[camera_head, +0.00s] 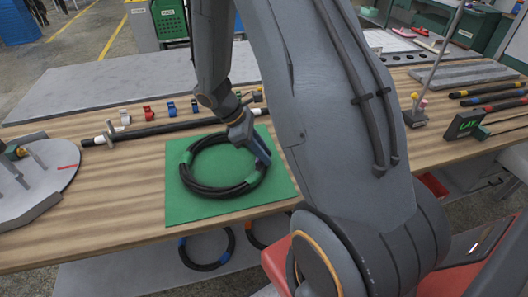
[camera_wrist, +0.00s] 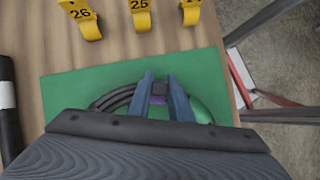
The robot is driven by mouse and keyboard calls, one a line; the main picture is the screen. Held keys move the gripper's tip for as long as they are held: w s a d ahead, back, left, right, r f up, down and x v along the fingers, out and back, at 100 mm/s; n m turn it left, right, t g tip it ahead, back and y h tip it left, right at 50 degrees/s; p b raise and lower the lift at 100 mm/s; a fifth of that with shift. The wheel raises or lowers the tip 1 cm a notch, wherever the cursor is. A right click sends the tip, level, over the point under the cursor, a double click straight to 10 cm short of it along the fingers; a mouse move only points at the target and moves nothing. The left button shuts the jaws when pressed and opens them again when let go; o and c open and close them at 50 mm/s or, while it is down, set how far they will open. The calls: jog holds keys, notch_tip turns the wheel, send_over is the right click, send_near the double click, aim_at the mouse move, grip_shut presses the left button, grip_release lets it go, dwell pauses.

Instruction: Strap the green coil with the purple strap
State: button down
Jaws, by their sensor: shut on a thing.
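The coil (camera_head: 216,192) is a black hose ring with green bands, lying flat on a green mat (camera_head: 188,213). My gripper (camera_head: 262,156) is low over the coil's right side, fingers pointing down. In the wrist view my gripper (camera_wrist: 160,90) has its two blue fingers closed around a small dark and purple piece, the purple strap (camera_wrist: 157,99). The coil (camera_wrist: 112,100) shows just left of the fingers, partly hidden by the gripper body. I cannot tell whether the strap goes around the coil.
A black hose (camera_head: 170,127) lies behind the mat, with small red, blue and white clips beyond it. A round grey board (camera_head: 50,170) is at left. A small sign (camera_head: 465,125) and several hoses are at right. Yellow numbered clips (camera_wrist: 142,20) show in the wrist view.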

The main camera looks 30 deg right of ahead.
jog(key=shift+a+f, duration=0.35)
jog(key=shift+f, duration=0.05)
jog(key=c, duration=1.6)
grip_release()
jog(key=shift+o, duration=0.3)
jog(key=b+v, duration=0.1)
jog(key=v, duration=0.7)
jog(key=shift+d+r, duration=0.25)
jog(key=shift+d, duration=0.1)
jog(key=s+a+r+m+t+y, duration=0.3)
jog(key=s+a+m+t+y, duration=0.1)
jog(key=s+a+m, duration=0.5)
jog(key=shift+a+m+y, duration=0.5)
jog(key=shift+a+m, duration=0.1)
jog(key=shift+m, duration=0.5)
